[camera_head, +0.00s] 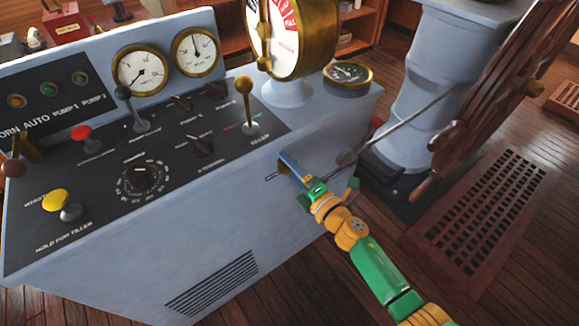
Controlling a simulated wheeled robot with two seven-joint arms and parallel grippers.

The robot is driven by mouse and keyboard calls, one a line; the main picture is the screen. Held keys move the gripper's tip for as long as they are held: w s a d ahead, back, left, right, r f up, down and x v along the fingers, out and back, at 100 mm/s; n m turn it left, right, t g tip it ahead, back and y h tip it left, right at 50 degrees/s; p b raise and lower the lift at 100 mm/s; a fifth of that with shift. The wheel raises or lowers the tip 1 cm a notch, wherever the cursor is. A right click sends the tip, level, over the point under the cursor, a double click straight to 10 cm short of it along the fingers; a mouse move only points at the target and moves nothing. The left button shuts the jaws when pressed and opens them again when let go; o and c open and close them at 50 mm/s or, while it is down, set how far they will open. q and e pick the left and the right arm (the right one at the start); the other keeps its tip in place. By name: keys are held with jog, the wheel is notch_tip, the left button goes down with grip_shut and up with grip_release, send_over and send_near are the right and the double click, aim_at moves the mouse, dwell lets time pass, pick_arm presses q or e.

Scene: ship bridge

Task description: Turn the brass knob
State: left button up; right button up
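My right gripper (287,163), with blue fingers and a green and orange arm, reaches from the lower right to the front face of the grey console, near its right end. A small dark brass-coloured part (282,168) shows at the fingertips, mostly hidden by them. I cannot tell whether the fingers are closed on it. A thin metal bar (271,177) shows just beside the fingers. A lever with a brass ball top (243,85) stands upright on the console, apart from the gripper. My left gripper is not in view.
The console top (225,165) carries a black dial (139,179), switches, a red-topped lever (82,132) and gauges. A large brass dial (290,35) stands at the back. A wooden wheel (490,90) and a grey pedestal (425,95) are at right. Floor in front is clear.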

jog(key=shift+o, duration=0.5)
jog(key=shift+s, duration=0.1)
jog(key=v, duration=0.7)
jog(key=shift+p, duration=0.3)
jog(key=shift+f, duration=0.1)
jog(key=shift+d, duration=0.1)
